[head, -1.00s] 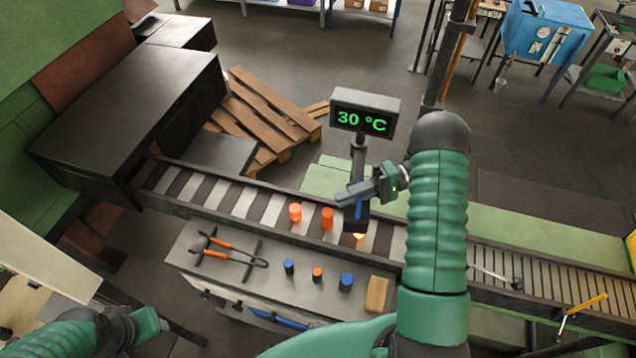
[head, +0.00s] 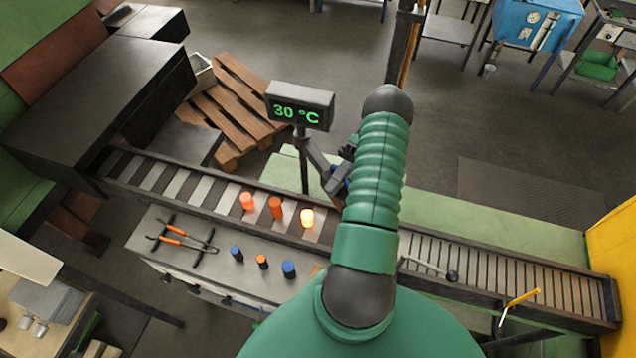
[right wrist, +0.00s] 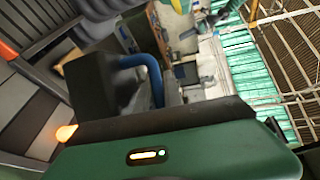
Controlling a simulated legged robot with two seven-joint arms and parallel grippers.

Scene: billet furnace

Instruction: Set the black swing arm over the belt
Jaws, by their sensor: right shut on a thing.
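The black swing arm (head: 315,155) reaches from the post of the temperature display (head: 300,106) down and to the right. Its visible outer end is over the green ledge behind the belt (head: 213,192). My right gripper (head: 337,183) is shut on its blue handle, partly hidden behind my own arm. In the right wrist view, the blue handle (right wrist: 153,78) curves out of a black block (right wrist: 95,88) just beyond the gripper. My left gripper is out of view.
Two orange billets (head: 247,201) (head: 276,207) and a glowing yellow one (head: 307,217) stand on the belt. The front bench (head: 190,263) holds tongs (head: 185,236) and small blue and orange cylinders. A black-knobbed lever (head: 430,267) and yellow handle (head: 523,297) are at right.

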